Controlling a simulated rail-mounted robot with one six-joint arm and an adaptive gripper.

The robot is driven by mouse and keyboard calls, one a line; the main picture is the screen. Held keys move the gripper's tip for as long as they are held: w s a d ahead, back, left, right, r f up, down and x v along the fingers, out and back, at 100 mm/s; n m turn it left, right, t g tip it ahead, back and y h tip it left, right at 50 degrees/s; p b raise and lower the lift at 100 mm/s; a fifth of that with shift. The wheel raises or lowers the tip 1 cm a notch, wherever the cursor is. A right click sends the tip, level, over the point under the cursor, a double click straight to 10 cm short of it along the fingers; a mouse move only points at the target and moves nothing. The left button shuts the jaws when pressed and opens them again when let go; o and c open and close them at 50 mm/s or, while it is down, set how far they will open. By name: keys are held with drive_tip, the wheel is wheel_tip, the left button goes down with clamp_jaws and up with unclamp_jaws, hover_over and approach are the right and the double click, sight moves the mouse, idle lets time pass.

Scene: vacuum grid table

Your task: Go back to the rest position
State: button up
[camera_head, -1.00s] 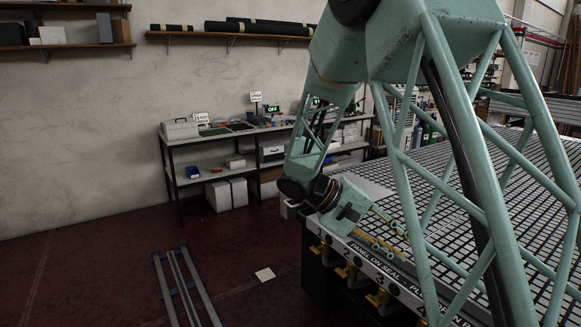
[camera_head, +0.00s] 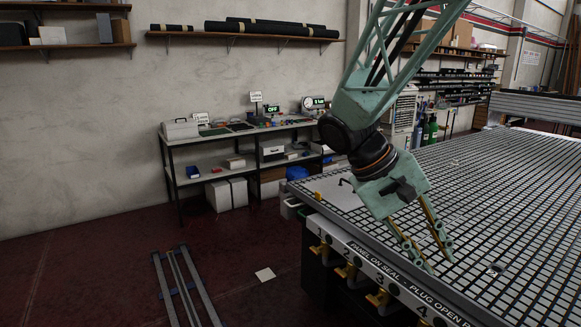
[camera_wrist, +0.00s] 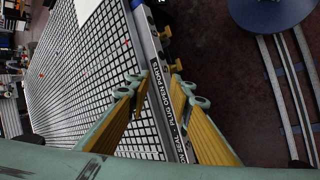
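My gripper (camera_head: 436,256) hangs at the end of my green lattice arm, pointing down over the front part of the vacuum grid table (camera_head: 520,165). Its two yellow-sided fingers are spread apart with nothing between them. In the wrist view, my gripper (camera_wrist: 163,88) shows the same gap, with the table's labelled front edge (camera_wrist: 160,100) behind it. I cannot tell exactly how high the fingertips are above the grid.
Several numbered yellow valves (camera_head: 347,271) stick out along the table's front. A workbench (camera_head: 240,135) with boxes and small displays stands at the back wall. The visible grid is largely clear.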

drive_tip(key=s+a+r+t+y, duration=0.1)
drive_tip(key=s+a+r+y, duration=0.1)
drive_tip(key=s, duration=0.6)
drive_tip(key=s+a+r+t+y, duration=0.2)
drive_tip(key=s+a, duration=0.2)
drive_tip(key=s, duration=0.5)
drive_tip(key=s+a+r+t+y, duration=0.2)
drive_tip(key=s+a+y, duration=0.1)
drive_tip(key=s, duration=0.5)
drive_tip(key=shift+s+r, duration=0.2)
drive_tip(key=shift+s, duration=0.05)
